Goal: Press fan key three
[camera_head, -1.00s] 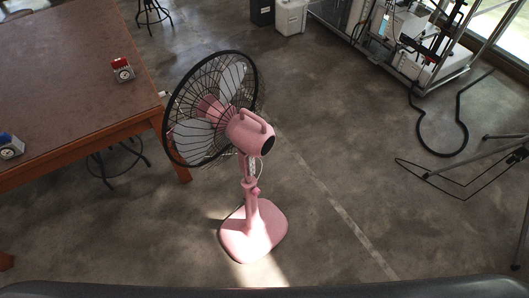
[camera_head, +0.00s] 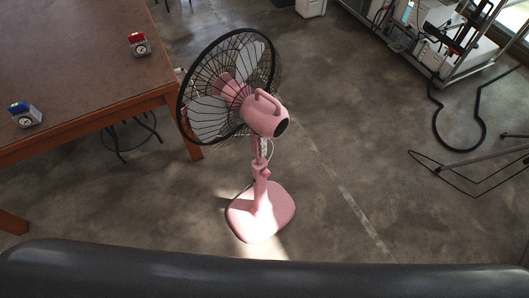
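A pink standing fan (camera_head: 268,115) stands upright on the floor near the middle of the view, with its black wire cage facing away to the upper left. Its pink base (camera_head: 262,212) sits in a patch of light. The pole carries a pink collar partway up and a pale panel or cord (camera_head: 264,148) under the motor housing. Individual keys are too small to make out. Neither of my grippers is in view.
A brown table (camera_head: 75,60) on the left holds a red-topped device (camera_head: 139,45) and a blue-topped device (camera_head: 25,115). A metal rack (camera_head: 440,60) with equipment is at upper right. A black-framed stand (camera_head: 470,170) is at right.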

